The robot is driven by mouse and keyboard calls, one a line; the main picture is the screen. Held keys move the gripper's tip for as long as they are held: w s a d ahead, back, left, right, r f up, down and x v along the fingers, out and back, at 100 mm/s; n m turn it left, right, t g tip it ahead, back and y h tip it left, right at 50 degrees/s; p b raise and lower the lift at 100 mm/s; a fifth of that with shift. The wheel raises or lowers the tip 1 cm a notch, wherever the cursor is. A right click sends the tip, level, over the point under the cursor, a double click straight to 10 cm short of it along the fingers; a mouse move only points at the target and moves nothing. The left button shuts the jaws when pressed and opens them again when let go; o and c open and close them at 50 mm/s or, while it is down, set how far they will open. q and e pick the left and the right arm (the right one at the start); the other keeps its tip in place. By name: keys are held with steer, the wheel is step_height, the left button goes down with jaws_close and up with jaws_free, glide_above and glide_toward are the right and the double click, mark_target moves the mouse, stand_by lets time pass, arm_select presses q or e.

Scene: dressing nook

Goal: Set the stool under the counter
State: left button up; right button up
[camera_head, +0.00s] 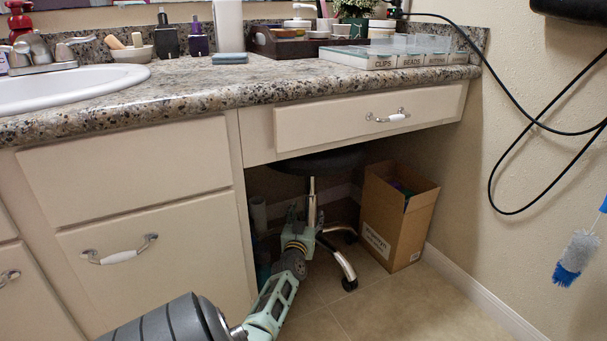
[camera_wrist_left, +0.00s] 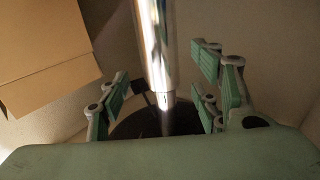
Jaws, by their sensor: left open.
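The stool stands in the knee space under the counter (camera_head: 250,88). Its dark round seat (camera_head: 322,161) is just below the drawer, partly in shadow. Its shiny post (camera_head: 311,190) goes down to curved metal legs with dark casters (camera_head: 349,284). My left gripper (camera_head: 299,222) reaches in low at the post. In the left wrist view, the open fingers of my left gripper (camera_wrist_left: 163,82) are on either side of the bright metal post (camera_wrist_left: 153,40), with gaps visible. The far side of the stool base is hidden. My right gripper is not in view.
A cardboard box (camera_head: 391,218) stands right of the stool, close to the legs; it also shows in the left wrist view (camera_wrist_left: 45,60). A cabinet (camera_head: 155,255) bounds the left side. A black cable (camera_head: 492,185) and a blue brush (camera_head: 577,258) hang at right. Floor in front is clear.

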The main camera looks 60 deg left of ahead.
arm_select(q)
steer(key=shift+v, duration=2.35)
